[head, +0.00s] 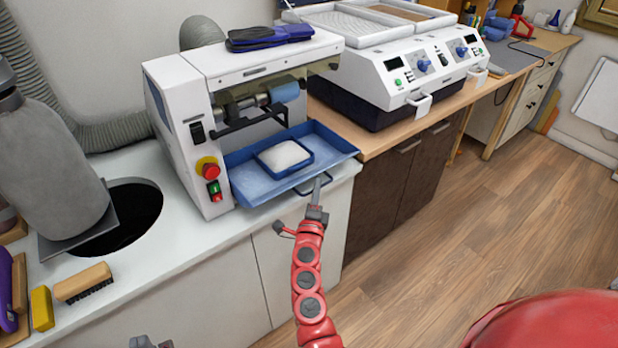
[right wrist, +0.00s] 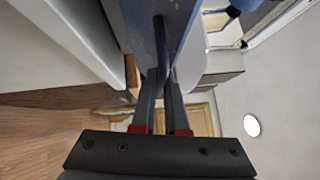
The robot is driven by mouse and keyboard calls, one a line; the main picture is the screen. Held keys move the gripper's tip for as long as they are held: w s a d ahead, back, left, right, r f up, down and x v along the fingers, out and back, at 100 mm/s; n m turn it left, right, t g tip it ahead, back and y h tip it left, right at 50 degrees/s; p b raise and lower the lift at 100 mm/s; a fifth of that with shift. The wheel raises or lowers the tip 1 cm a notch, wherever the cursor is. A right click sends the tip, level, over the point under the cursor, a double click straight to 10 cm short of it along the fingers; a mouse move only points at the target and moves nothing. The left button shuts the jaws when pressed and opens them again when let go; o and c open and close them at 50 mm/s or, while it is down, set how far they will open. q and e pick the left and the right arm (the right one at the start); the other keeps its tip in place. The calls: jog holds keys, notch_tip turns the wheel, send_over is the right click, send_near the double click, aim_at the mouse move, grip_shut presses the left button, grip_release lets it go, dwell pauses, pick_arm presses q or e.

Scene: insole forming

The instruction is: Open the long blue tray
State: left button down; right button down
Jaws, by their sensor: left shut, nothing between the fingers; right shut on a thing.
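The long blue tray (head: 235,180) juts out from the lower front of the white grinding machine (head: 180,125), beneath its roller. A smaller blue dish with white contents (head: 285,156) sits inside it. The tray's dark front handle (head: 305,191) is at its right front edge. My right gripper (head: 319,186) is shut on this handle, its fingers pointing up at the tray front. In the right wrist view the fingers (right wrist: 163,80) close on a dark bar beside a blue-grey surface. My left gripper (head: 150,342) shows only in part at the bottom edge, shut and empty.
A white two-dial heater unit (head: 410,70) stands right of the machine on a wooden counter. A brush (head: 83,283), a yellow block (head: 42,307) and a round black hole (head: 125,215) are on the white counter at left.

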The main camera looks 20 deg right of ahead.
jog(key=s+d+p, duration=0.1)
jog(key=s+d, duration=0.1)
jog(key=s, duration=0.6)
jog(key=shift+s+d, duration=0.35)
jog(key=shift+s, duration=0.05)
jog(key=c, duration=0.9)
grip_release()
jog(key=shift+c, duration=0.2)
jog(key=b+v, duration=0.3)
jog(key=v, duration=1.4)
jog(key=shift+a+f+b, duration=0.15)
jog(key=shift+b, duration=0.25)
